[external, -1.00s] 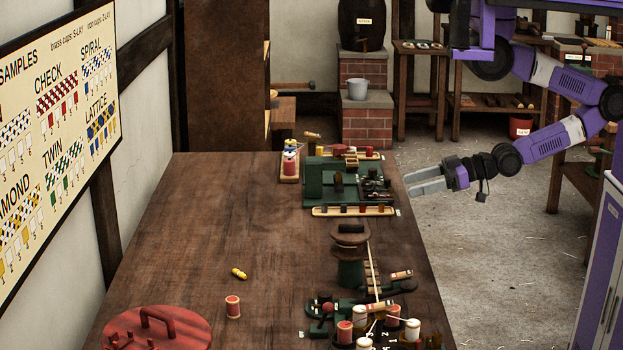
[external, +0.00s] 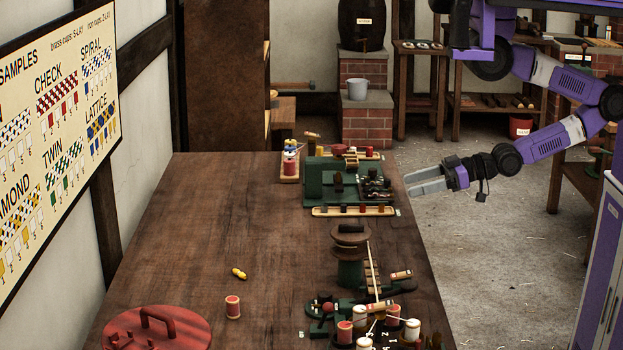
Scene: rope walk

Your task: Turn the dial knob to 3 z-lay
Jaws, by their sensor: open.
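I cannot pick out the dial knob for certain in the external view. A green rope machine (external: 350,271) stands near the front right of the bench, with upright bobbins (external: 411,329) around its near end. Small white numerals, among them 3, 2 and 1, show between the bobbins, cut off by the lower picture edge. My gripper (external: 408,184) is open and empty. It is level, pointing left, just off the bench's right edge and beside the green box-shaped machine (external: 321,178). It touches nothing that I can see.
The wooden bench (external: 220,220) is mostly bare at left and centre. A red lid with a handle (external: 160,335), a red spool (external: 233,307) and a small yellow piece (external: 239,273) lie on it. A sample board (external: 58,130) hangs on the left wall. Open floor lies to the right.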

